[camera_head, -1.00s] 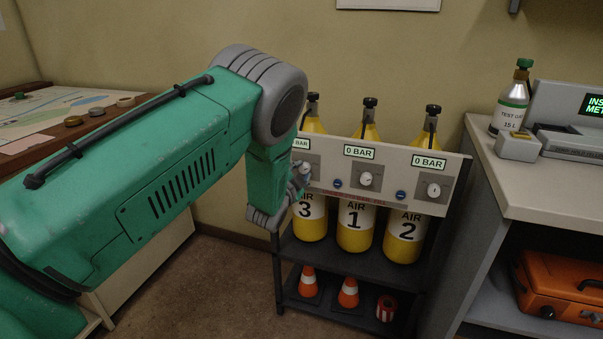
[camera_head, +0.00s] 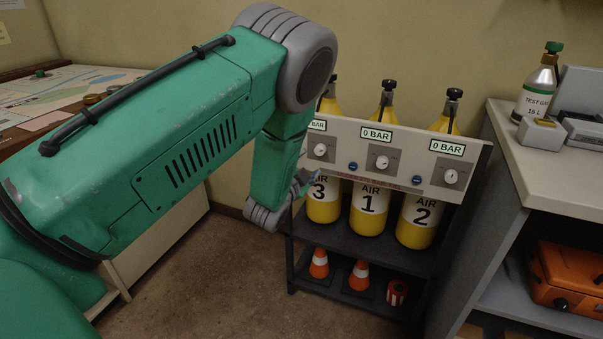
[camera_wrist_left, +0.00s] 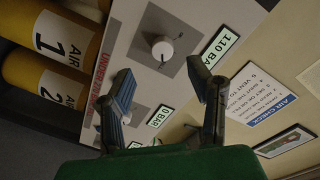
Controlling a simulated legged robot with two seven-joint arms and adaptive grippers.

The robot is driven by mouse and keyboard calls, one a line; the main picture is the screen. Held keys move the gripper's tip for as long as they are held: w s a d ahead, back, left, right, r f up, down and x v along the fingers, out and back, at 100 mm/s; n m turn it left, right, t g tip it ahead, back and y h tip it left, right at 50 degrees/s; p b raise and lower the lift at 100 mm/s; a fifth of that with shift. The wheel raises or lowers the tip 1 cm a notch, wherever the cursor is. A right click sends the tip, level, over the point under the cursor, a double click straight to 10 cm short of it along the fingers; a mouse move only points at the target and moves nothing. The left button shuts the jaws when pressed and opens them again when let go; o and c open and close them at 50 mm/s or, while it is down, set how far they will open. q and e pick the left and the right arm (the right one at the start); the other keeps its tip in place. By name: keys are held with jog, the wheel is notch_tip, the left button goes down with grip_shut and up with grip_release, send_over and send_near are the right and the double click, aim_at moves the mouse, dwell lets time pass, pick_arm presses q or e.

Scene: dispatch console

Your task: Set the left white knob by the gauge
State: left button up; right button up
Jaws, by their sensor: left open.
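The left white knob (camera_head: 320,150) is on the grey panel (camera_head: 345,137) of the air rack, under a gauge (camera_head: 317,125) partly hidden by my arm. In the left wrist view the white knob (camera_wrist_left: 162,51) sits on a grey plate beside a gauge (camera_wrist_left: 219,47) reading 110 BAR. My left gripper (camera_head: 303,182) is just below and left of the knob, mostly hidden behind its own wrist. In the left wrist view its fingers (camera_wrist_left: 160,82) are apart with nothing between them, and the knob is beyond their tips. My right gripper is out of view.
The middle knob (camera_head: 382,162) and right knob (camera_head: 451,176) have gauges reading 0 BAR. Yellow cylinders (camera_head: 369,220) stand below the panel, with cones (camera_head: 319,263) on the lower shelf. A counter (camera_head: 545,177) is close on the right. Floor is clear in front.

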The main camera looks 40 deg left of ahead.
pick_arm(q)
jog(key=v, duration=0.5)
jog(key=shift+s+d, duration=0.1)
jog(key=shift+f, duration=0.1)
jog(key=s+d+f+n+g+h+p, duration=0.1)
jog(key=s+d+f+n+g, duration=0.1)
jog(key=s+f+g, duration=0.35)
jog(key=s+d+f+n+g+p, duration=0.1)
jog(key=s+d+f+n+g, duration=0.1)
jog(key=s+f, duration=0.6)
jog(key=s+d+f+n+g+h, duration=0.1)
jog(key=s+d+f+g, duration=0.1)
jog(key=s, duration=0.5)
jog(key=s+d+f+n+g, duration=0.1)
jog(key=s+d+f+g, duration=0.1)
jog(key=s, duration=0.6)
jog(key=s+d+f+n+g+h, duration=0.1)
jog(key=s+d+g, duration=0.3)
jog(key=s, duration=0.4)
jog(key=shift+s+d+f+g+h+p, duration=0.15)
jog(key=shift+d+f+g+h+p, duration=0.15)
jog(key=shift+f+g+p, duration=0.2)
